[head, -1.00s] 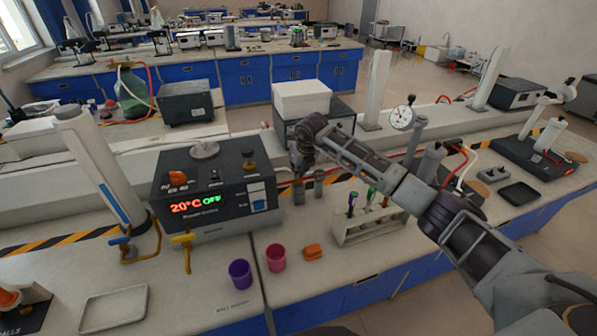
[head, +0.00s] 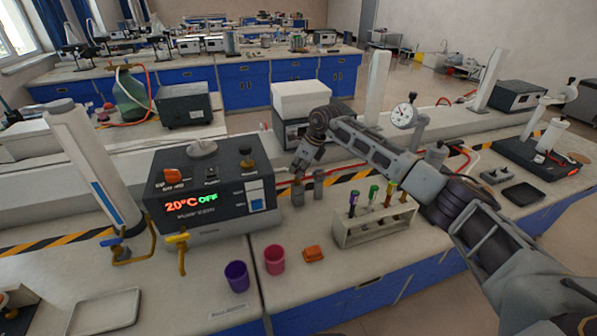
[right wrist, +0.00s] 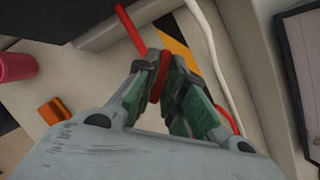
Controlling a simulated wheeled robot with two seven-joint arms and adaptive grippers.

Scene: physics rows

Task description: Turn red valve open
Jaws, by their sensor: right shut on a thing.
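My right gripper (head: 297,174) reaches down to the bench just right of the grey control box, over small grey fittings (head: 318,184). In the right wrist view, its green-padded fingers (right wrist: 160,82) are shut on a narrow red part, which I take to be the red valve's handle (right wrist: 163,72). The fingers hide much of it, and in the head view the gripper covers it, so its turn angle cannot be read. A red hose (right wrist: 130,27) runs past the fingertips. My left gripper is not in view.
The control box (head: 214,188) reads 20°C OFF. Yellow (head: 178,239) and blue (head: 112,242) valves stand at its front left. Purple (head: 237,276) and pink (head: 274,259) cups, an orange block (head: 313,254) and a tube rack (head: 372,226) stand near the front edge.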

